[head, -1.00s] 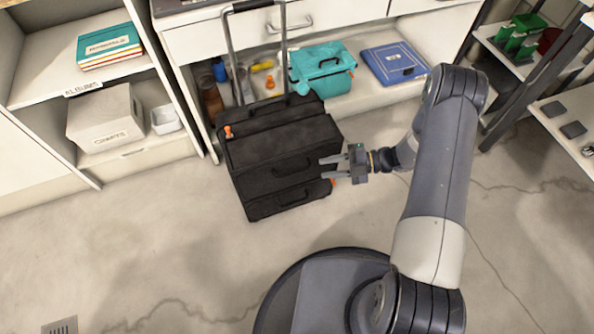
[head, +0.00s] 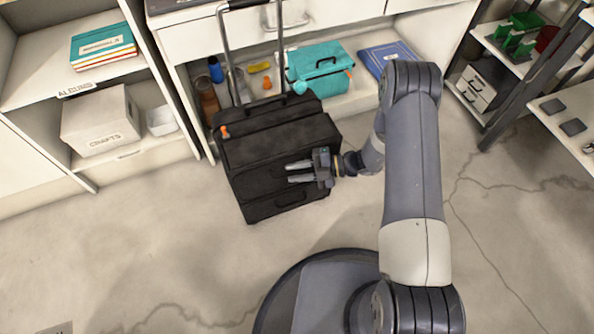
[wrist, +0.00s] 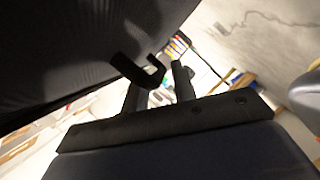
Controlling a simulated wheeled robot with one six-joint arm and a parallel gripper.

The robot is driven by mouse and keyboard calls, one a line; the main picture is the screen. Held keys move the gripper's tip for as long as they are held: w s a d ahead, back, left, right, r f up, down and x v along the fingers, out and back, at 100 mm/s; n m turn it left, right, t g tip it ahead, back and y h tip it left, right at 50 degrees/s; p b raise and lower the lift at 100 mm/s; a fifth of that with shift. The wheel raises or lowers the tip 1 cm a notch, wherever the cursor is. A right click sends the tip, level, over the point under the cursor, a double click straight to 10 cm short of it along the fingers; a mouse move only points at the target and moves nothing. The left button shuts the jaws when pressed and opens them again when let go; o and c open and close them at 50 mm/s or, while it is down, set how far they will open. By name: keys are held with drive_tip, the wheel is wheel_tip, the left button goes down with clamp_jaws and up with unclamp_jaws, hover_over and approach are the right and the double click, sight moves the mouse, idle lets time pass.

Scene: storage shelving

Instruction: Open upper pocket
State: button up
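A black suitcase (head: 262,150) stands upright on the floor with its pull handle (head: 225,50) raised. Its front has an upper pocket (head: 255,182) and a lower pocket (head: 262,211). My gripper (head: 288,172) is in front of the upper pocket's right part and hides some of it. In the wrist view, dark fabric of the suitcase (wrist: 60,45) fills the upper left, and a black loop (wrist: 152,72) hangs close to the fingers. An orange tab (head: 225,132) shows at the top left of the case.
A crafts box (head: 100,125) sits on the left shelf. Dark-framed shelving (head: 520,80) stands at the right. The floor in front is clear.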

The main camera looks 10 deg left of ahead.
clamp_jaws()
idle(0.4)
drive_tip(key=s+d+f+n+y+b, duration=0.2)
drive_tip(key=s+d+f+n+b, duration=0.2)
drive_tip(key=s+f+n+b, duration=0.1)
drive_tip(key=shift+s+d+f+n+y+b, duration=0.2)
drive_tip(key=shift+s+f+n+y+b, duration=0.25)
drive_tip(key=shift+s, duration=0.6)
drive_tip(key=shift+r, duration=0.15)
drive_tip(key=shift+o, duration=0.9)
unclamp_jaws()
